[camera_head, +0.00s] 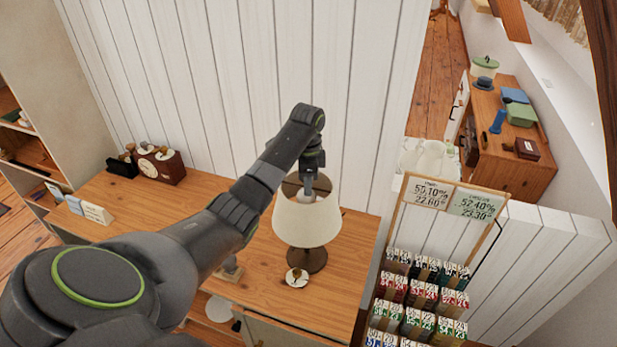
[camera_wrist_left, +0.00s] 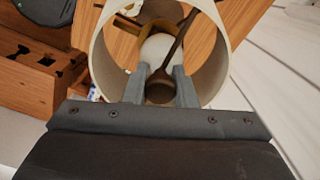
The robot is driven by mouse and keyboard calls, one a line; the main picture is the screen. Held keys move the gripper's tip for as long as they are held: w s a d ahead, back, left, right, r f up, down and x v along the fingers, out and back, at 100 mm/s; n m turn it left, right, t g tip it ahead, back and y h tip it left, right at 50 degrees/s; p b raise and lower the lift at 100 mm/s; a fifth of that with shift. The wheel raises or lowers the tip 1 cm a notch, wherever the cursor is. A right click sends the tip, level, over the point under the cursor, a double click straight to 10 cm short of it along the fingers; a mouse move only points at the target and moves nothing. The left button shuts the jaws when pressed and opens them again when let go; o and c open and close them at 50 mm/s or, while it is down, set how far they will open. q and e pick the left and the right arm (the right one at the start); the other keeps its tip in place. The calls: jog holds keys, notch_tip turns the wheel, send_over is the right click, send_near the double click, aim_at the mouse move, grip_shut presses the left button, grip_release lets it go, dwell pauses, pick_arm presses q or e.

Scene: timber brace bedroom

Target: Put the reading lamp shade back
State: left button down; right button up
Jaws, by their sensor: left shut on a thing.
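The cream lamp shade (camera_head: 306,222) is upright over the dark brown lamp base (camera_head: 308,262) on the wooden desk. My left gripper (camera_head: 308,190) reaches down into the open top of the shade. In the left wrist view, my left gripper (camera_wrist_left: 160,90) is shut on a dark inner fitting of the shade (camera_wrist_left: 222,75), between its two fingers. A round white bulb (camera_wrist_left: 160,48) shows inside the shade. I cannot tell whether the shade rests on the lamp or hangs just above it. My right gripper is not in view.
The wooden desk top (camera_head: 200,195) carries a brown clock box (camera_head: 161,165), small cards (camera_head: 90,208) and a small white round item (camera_head: 297,277) in front of the lamp. A rack of colourful packets (camera_head: 422,295) stands right of the desk. A white plank wall (camera_head: 250,90) is close behind.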

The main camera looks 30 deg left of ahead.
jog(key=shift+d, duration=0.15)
pick_arm(q)
jog(key=c, duration=1.1)
grip_release()
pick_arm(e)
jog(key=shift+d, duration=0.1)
